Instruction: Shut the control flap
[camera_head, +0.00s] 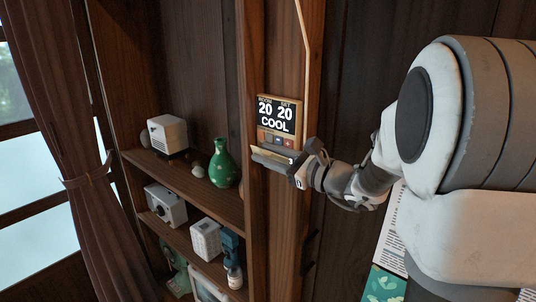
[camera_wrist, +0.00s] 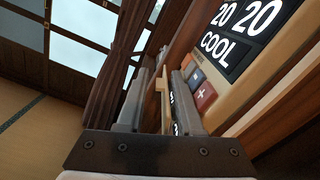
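The control panel (camera_head: 277,118) is a tan wall unit on a wooden post, with a lit display reading 20, 20 and COOL. The tan control flap (camera_wrist: 162,92) hangs open below the display, partly hidden by my gripper (camera_head: 274,158). In the wrist view, my gripper (camera_wrist: 159,76) has its fingers apart, with the flap's edge showing between them. A gap shows left of the flap; contact with the right finger is unclear.
A wooden shelf (camera_head: 190,185) left of the post holds a green vase (camera_head: 222,163), a white box-shaped device (camera_head: 167,133) and other small items. A brown curtain (camera_head: 85,170) hangs by the window. Papers (camera_head: 390,232) are on the dark wall at right.

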